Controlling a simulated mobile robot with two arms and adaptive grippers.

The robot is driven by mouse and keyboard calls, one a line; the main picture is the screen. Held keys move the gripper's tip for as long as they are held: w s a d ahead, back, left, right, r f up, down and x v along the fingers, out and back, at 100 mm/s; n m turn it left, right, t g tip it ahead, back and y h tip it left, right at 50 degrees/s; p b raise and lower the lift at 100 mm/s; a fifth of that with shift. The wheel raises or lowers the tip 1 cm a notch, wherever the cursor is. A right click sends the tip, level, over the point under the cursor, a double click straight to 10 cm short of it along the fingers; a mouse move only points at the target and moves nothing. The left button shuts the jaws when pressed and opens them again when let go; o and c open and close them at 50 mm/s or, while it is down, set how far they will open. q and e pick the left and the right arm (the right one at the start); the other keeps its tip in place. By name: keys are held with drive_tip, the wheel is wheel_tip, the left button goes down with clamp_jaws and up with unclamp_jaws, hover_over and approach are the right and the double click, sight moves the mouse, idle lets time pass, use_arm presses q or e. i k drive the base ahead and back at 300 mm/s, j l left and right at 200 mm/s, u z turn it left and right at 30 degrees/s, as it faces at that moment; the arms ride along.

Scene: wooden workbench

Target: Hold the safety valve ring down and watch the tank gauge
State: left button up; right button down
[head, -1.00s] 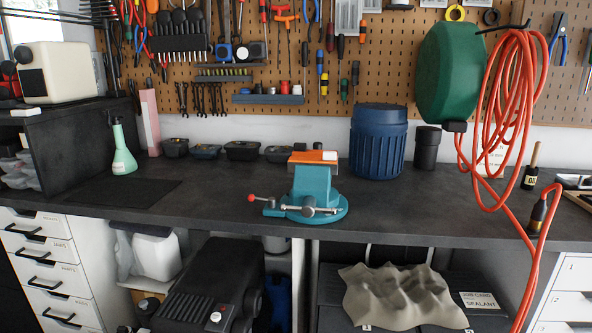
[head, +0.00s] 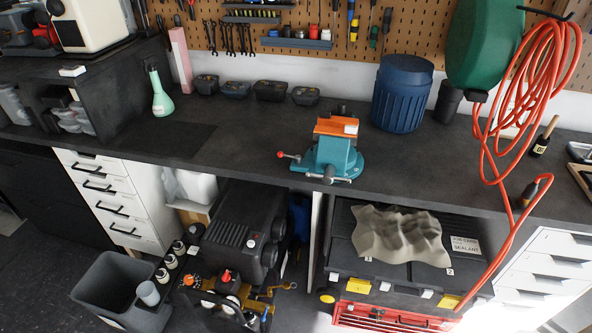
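A black machine (head: 236,220), which looks like the compressor, stands under the bench left of the middle. Low in front of it is a cluster of fittings with a red knob (head: 227,275), pale round faces that may be gauges (head: 232,301), and brass-coloured parts (head: 262,308). I cannot make out which part is the safety valve ring, and no gauge reading is legible. Neither of my grippers is in view.
A teal vise (head: 335,155) sits at the bench's front edge. A grey bin (head: 120,290) and several dark bottles stand left of the fittings. An orange hose (head: 505,185) hangs at right. A red toolbox (head: 385,317) lies low under the bench.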

sight(286, 285)
drive_tip(key=k+l+z, duration=0.1)
drive_tip(key=z, duration=0.25)
drive_tip(key=k+l+z, duration=0.35)
drive_tip(key=i+j, duration=0.1)
